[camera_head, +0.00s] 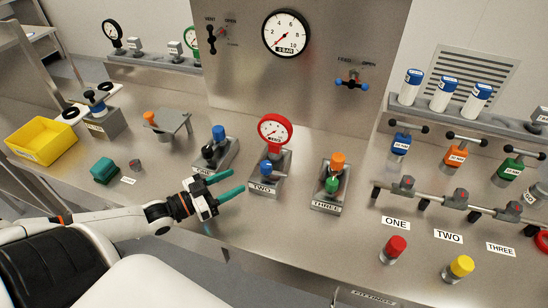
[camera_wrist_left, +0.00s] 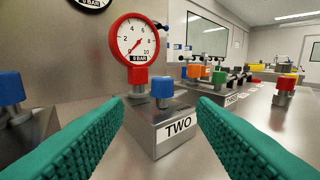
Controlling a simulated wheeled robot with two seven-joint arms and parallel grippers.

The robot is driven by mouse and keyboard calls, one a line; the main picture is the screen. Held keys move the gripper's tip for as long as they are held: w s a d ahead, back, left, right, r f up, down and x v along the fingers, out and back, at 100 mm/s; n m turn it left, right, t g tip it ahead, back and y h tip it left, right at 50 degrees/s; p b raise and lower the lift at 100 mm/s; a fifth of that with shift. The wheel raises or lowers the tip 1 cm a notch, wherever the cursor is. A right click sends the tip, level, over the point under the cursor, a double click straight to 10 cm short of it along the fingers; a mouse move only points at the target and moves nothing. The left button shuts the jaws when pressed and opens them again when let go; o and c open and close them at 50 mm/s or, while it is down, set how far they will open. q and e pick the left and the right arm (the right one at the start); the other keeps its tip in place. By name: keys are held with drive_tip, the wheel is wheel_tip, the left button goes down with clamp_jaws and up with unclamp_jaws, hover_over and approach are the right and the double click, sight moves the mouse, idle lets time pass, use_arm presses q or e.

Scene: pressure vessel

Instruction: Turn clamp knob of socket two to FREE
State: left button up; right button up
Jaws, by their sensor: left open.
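Socket two (camera_head: 256,180) is a grey metal block with a "TWO" label, also seen in the left wrist view (camera_wrist_left: 150,135). Its clamp knob (camera_head: 265,167) is blue and stands on top, near the front; it also shows in the left wrist view (camera_wrist_left: 162,87). A red-rimmed gauge (camera_head: 274,131) stands upright in the socket behind the knob. My left gripper (camera_head: 231,183) has teal fingers, open and empty. It is just left of socket two in the head view. In the left wrist view the knob appears between the fingers, ahead of them and untouched. My right gripper is not in view.
Socket one (camera_head: 222,158) with a blue plug stands to the left, and socket three (camera_head: 329,193) with orange and green parts to the right. A steel panel with a large gauge (camera_head: 286,33) rises behind. The bench front is clear left of the red button (camera_head: 396,247).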

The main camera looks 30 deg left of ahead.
sight(261, 169)
use_arm(q)
drive_tip(key=x, duration=0.3)
drive_tip(key=shift+w+d+r, duration=0.15)
drive_tip(key=shift+d+r, duration=0.1)
drive_tip(key=x, duration=0.6)
drive_tip(key=shift+w+f+p, duration=0.15)
drive_tip(key=shift+p, duration=0.2)
drive_tip(key=shift+w+d+f, duration=0.1)
drive_tip(key=shift+w+d, duration=0.25)
drive_tip(key=shift+w, duration=0.25)
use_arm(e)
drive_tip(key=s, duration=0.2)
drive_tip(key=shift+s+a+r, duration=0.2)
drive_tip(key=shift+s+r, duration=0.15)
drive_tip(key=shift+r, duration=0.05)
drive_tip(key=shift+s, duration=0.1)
